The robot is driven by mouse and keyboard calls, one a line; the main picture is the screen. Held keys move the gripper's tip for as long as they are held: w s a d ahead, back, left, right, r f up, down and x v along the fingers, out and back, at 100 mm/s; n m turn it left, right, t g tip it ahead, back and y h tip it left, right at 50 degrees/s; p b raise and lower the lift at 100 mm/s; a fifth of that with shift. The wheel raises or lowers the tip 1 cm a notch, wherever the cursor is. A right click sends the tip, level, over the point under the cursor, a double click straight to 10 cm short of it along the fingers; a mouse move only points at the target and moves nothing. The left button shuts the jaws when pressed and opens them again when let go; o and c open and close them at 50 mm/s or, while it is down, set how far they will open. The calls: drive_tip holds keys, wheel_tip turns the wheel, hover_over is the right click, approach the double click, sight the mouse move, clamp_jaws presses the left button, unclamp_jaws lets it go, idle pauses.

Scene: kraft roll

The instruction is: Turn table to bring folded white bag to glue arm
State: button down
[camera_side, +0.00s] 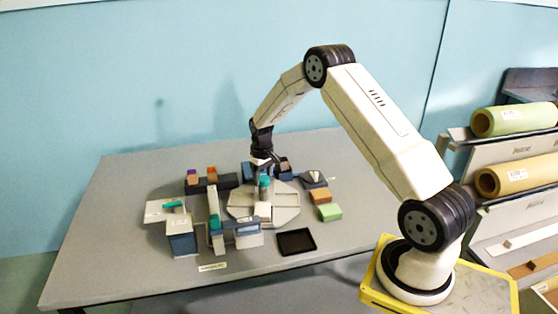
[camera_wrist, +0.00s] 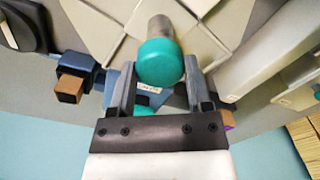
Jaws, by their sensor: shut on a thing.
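The pale many-sided turntable (camera_side: 286,212) sits at the middle of the grey table. It also shows in the wrist view as pale panels (camera_wrist: 100,18). My gripper (camera_side: 264,177) is over it, shut on a teal-topped knob (camera_wrist: 160,62) on a grey post, with one finger on each side. In the side view the teal knob (camera_side: 265,182) shows just below my gripper. A small whitish block (camera_side: 263,210) stands near the turntable's front; I cannot tell whether it is the folded white bag. A pale arm with a teal part (camera_side: 214,204), possibly the glue arm, stands left of the turntable.
A blue-grey box (camera_side: 181,238) and a white plate (camera_side: 156,211) stand at left. A black tray (camera_side: 296,241) lies in front. Green (camera_side: 329,212) and brown (camera_side: 320,196) blocks lie at right. A roll rack (camera_side: 500,155) stands beyond the table. The table's left end is clear.

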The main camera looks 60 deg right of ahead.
drive_tip(key=shift+m, duration=7.5)
unclamp_jaws()
